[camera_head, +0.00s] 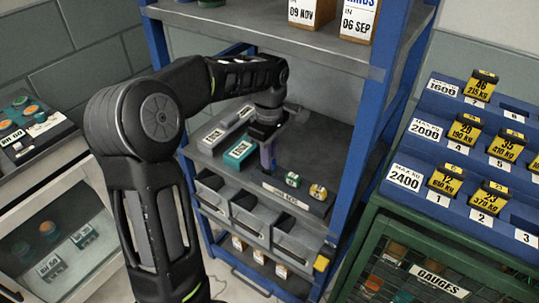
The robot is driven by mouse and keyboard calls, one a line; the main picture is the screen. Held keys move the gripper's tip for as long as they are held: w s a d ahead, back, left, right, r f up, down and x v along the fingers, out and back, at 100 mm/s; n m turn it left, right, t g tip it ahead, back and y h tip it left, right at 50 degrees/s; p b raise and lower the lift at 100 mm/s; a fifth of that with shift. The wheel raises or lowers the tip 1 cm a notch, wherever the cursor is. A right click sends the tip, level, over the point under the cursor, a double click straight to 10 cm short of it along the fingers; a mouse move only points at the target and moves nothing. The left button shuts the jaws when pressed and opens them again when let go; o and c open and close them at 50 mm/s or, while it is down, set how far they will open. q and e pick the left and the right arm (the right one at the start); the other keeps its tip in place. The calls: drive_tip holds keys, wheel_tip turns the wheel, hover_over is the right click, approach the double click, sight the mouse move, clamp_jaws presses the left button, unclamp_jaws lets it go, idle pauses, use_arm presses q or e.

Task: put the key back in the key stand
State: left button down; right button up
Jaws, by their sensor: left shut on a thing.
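My left gripper (268,140) reaches into the blue-framed rack at its middle shelf, pointing down. It is shut on a small purple-grey piece, which looks like the key (267,158); its shape is mostly hidden by the gripper. The key is above or at the left end of a dark block with a white label on its front, which looks like the key stand (318,207). I cannot tell whether the key touches the stand. A green-topped piece (292,180) and a yellow-topped piece (317,191) sit in the stand to the right. My right gripper is not in view.
A teal-ended box (239,153) and a grey box lie left of my gripper on the shelf. Grey bins (250,215) hang below. An upper shelf (290,42) and blue posts (367,120) bound the space. A blue tag rack (455,200) stands at right.

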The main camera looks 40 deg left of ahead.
use_arm(q)
drive_tip(key=shift+f+b, duration=0.45)
drive_tip(key=shift+f, duration=0.35)
drive_tip(key=c, duration=1.3)
unclamp_jaws()
drive_tip(key=shift+c, duration=0.2)
